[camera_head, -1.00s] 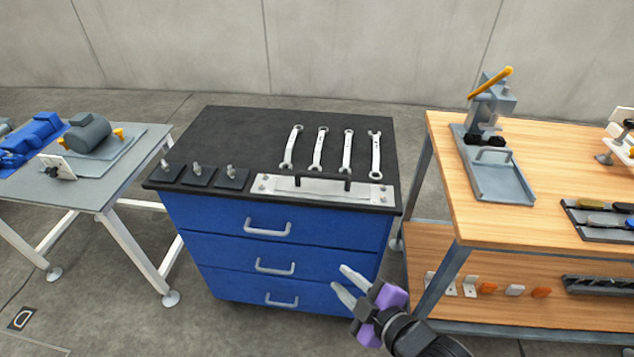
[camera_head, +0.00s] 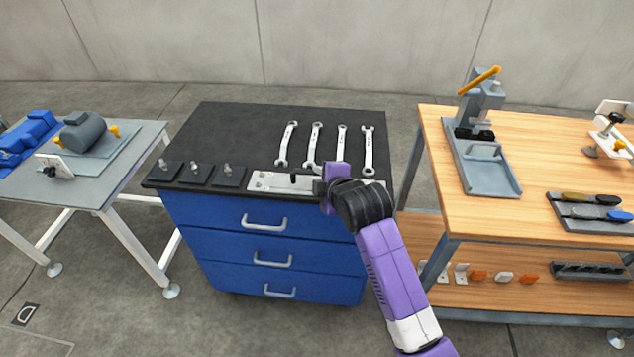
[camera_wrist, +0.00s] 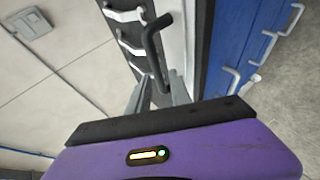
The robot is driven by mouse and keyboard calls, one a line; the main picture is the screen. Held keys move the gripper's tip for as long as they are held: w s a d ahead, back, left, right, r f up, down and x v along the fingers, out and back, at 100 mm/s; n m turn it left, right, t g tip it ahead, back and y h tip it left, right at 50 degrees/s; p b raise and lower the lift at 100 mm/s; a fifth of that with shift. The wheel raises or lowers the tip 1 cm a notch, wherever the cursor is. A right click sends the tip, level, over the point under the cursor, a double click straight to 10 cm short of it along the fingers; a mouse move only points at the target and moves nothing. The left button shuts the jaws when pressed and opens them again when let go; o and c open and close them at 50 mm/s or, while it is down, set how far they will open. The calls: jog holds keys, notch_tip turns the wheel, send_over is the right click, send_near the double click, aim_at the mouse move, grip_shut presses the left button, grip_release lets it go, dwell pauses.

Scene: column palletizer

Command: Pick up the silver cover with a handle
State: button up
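The silver cover (camera_head: 268,183) is a flat bright plate with a black handle, lying along the front edge of the dark top of the blue drawer cabinet. My arm hides its right part in the head view. In the wrist view the black bar handle (camera_wrist: 152,45) stands out from the pale cover (camera_wrist: 176,35). My gripper (camera_head: 326,187) is over the cover's right part. In the wrist view my gripper (camera_wrist: 160,84) has its two fingers apart, with one end of the handle between them in the picture. I cannot tell whether they touch it.
Several wrenches (camera_head: 314,147) lie just behind the cover. Black blocks with studs (camera_head: 195,173) stand to its left. A wooden workbench (camera_head: 540,160) is close on the right and a grey table (camera_head: 128,160) on the left. The cabinet top's back left is clear.

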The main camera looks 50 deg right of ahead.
aim_at(316, 174)
jog(key=shift+p+x, duration=0.4)
jog(key=shift+x, duration=2.05)
jog(key=shift+d+r, duration=0.1)
grip_shut()
jog(key=shift+r, duration=0.15)
